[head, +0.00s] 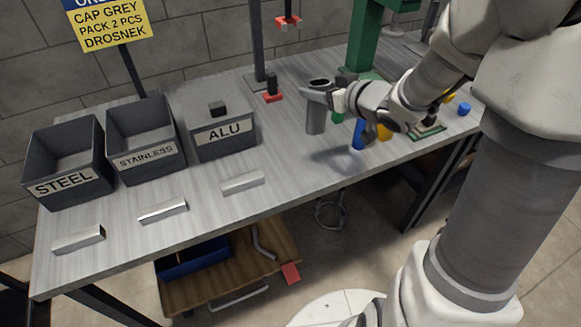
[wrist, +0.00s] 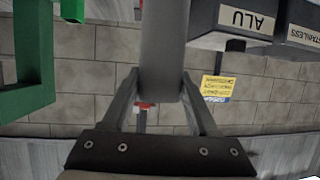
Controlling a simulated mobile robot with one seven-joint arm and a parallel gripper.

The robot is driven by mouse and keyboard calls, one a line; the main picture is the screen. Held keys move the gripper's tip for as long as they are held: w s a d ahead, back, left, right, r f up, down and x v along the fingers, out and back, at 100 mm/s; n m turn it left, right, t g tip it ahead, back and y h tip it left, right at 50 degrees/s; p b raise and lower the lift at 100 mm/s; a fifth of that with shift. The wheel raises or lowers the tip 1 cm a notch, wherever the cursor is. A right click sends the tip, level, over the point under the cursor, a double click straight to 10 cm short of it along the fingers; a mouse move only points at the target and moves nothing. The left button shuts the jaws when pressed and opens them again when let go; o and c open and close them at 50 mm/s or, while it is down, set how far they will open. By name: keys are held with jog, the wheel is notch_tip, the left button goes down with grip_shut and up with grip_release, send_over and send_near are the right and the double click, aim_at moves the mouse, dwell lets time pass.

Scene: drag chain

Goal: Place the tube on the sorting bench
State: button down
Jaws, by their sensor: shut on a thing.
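The grey tube (head: 316,121) is upright, its open dark top facing up, in my gripper (head: 322,95). My gripper is shut on the tube near its upper end. In the wrist view the tube (wrist: 165,40) runs from the top edge down between the two fingers. The sorting bench (head: 215,205) has a grey wood-grain top. The tube appears held above it, with a shadow on the bench apart from the tube's lower end.
Bins marked STEEL (head: 68,186), STAINLESS (head: 146,157) and ALU (head: 222,134) stand at the bench's back left. Three metal bars lie before them, one nearest the tube (head: 242,182). A green machine (head: 364,40) stands behind my gripper. Small coloured items lie at right.

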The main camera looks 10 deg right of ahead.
aim_at(323, 125)
jog(key=shift+n+g+y, duration=0.4)
jog(key=shift+n+y, duration=0.3)
notch_tip(323, 125, down, 10)
jog(key=b, duration=0.7)
jog(key=shift+w+d+f+b, duration=0.1)
jog(key=shift+w+d+b, duration=0.05)
jog(key=shift+b, duration=0.2)
jog(key=shift+f, duration=0.1)
jog(key=shift+c, duration=0.8)
grip_release()
